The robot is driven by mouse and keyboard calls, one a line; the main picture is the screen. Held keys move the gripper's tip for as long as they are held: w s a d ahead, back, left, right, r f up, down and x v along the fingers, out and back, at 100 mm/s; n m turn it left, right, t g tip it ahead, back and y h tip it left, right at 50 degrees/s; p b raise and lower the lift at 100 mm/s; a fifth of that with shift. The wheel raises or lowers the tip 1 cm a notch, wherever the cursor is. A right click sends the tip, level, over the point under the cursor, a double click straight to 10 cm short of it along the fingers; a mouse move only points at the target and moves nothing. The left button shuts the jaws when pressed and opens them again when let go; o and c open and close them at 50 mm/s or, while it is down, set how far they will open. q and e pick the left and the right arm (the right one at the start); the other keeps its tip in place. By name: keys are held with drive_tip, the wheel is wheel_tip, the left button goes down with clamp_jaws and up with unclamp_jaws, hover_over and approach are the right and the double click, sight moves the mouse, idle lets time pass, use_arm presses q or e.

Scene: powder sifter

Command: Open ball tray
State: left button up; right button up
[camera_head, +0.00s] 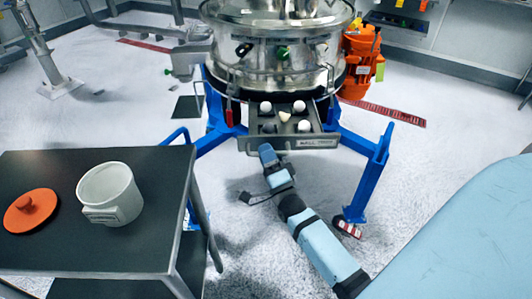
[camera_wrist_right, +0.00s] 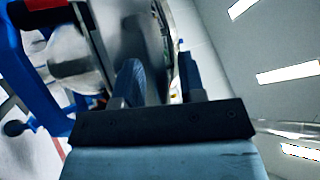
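The ball tray (camera_head: 287,144) is a grey drawer below the steel sifter. It stands out from under the sifter, and several white and dark balls (camera_head: 304,126) show inside it. My right gripper (camera_head: 267,153) is at the left part of the tray's front, just below its top edge in the picture. In the right wrist view its two blue fingers (camera_wrist_right: 160,80) stand apart with a grey surface beyond them. I see nothing clamped between them, and whether they touch the tray is unclear. My left gripper is not in view.
The steel sifter (camera_head: 275,50) stands on blue legs (camera_head: 370,175), with an orange motor (camera_head: 360,60) at its right. A dark cart (camera_head: 60,250) at left holds a white container (camera_head: 110,190) and an orange lid (camera_head: 30,210).

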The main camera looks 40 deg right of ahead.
drive_tip(key=v, duration=1.3)
drive_tip(key=shift+s+f, duration=0.15)
drive_tip(key=shift+s, duration=0.25)
drive_tip(key=shift+a, duration=0.1)
